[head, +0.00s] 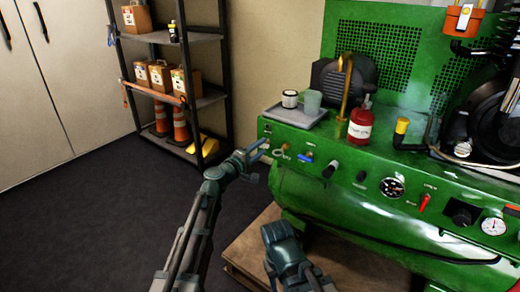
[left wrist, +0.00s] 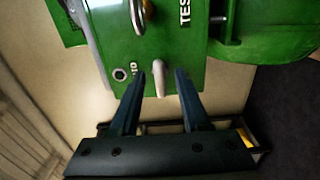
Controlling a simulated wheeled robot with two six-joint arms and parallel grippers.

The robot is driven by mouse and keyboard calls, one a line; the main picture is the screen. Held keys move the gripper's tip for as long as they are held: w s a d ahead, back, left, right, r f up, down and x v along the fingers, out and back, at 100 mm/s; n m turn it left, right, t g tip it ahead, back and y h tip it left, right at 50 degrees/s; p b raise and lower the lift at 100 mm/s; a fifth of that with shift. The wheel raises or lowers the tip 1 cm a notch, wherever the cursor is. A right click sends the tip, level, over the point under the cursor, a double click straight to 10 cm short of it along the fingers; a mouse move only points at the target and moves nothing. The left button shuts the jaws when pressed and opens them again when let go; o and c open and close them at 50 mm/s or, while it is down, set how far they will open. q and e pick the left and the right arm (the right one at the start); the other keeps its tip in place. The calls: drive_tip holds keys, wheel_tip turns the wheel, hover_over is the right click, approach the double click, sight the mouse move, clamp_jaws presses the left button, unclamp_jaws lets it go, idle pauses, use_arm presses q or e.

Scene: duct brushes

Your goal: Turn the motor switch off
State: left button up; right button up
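A small metal toggle lever (left wrist: 158,78) sticks out of the green panel in the left wrist view, beside a hex nut and a small "I O"-like mark. I take it as the motor switch; its name label is not readable. My left gripper (left wrist: 160,90) is open, with one finger on each side of the lever's end; contact cannot be told. In the head view the left gripper (head: 262,156) is at the left end of the green compressor's panel (head: 312,146), and the lever is hard to make out there. Part of my right arm shows low in the middle; its fingers do not show.
The panel also carries black knobs (head: 330,169), a red lever (head: 424,203) and gauges (head: 392,187). A grey tray (head: 293,117), a red bottle (head: 360,124) and a brass pipe (head: 345,90) stand on top. A shelf rack (head: 222,75) stands behind left; the dark floor at left is clear.

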use_arm(q)
drive_tip(key=v, duration=1.3)
drive_tip(key=shift+s+a, duration=0.25)
drive_tip(key=shift+s, duration=0.1)
